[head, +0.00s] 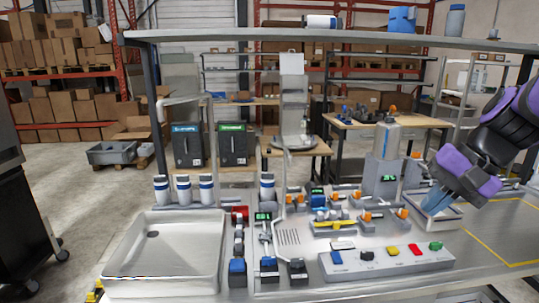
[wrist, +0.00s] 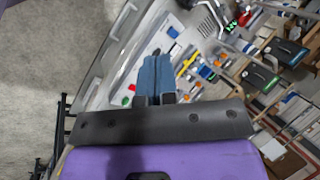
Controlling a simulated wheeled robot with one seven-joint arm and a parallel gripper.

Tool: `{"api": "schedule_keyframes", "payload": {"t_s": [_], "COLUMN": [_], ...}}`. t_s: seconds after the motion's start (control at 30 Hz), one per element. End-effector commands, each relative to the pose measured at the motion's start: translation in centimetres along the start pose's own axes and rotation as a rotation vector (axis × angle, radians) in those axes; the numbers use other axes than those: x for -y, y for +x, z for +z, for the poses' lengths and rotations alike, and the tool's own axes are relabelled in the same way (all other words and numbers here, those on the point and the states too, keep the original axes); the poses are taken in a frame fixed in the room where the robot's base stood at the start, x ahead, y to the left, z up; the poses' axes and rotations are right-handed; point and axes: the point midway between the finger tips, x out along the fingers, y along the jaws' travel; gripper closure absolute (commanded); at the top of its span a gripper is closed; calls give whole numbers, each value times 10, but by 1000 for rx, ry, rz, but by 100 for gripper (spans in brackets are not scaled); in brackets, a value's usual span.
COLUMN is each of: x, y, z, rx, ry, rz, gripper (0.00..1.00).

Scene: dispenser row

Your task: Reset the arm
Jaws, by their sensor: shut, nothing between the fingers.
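My gripper (head: 435,200) is at the right of the bench in the head view, pointing down and to the left. Its blue fingers hang over or just in front of a white tray (head: 452,216); I cannot tell whether they touch it. In the wrist view the blue fingers (wrist: 156,75) lie together, shut with nothing between them. My purple and black arm comes in from the right edge of the head view.
A white sink basin (head: 122,262) fills the bench's left. A button panel (head: 345,268) lies at the front middle, with dispensers and orange-knobbed valves behind. A grey column unit (head: 381,178) stands left of my gripper. An overhead shelf (head: 330,36) spans the bench. The yellow-marked area (head: 490,235) is clear.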

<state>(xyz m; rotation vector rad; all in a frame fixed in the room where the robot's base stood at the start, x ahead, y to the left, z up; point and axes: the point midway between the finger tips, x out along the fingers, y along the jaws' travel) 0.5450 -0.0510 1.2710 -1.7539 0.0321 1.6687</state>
Motion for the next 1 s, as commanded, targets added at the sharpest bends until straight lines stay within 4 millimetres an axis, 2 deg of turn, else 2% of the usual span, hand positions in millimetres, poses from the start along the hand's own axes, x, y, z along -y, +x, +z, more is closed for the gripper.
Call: {"api": "schedule_keyframes", "payload": {"t_s": [0.03,0.2,0.43,0.67,1.0], "x": [-1,-12,-31,-44,-47], "y": [-6,-24,-50,-65,-67], "z": [13,46,78,93,94], "rx": [-30,-130,-280,-378,-394], "ry": [-61,-247,-479,-609,-630], "rz": [34,148,277,346,359], "gripper": [100,100,100,100,100]}}
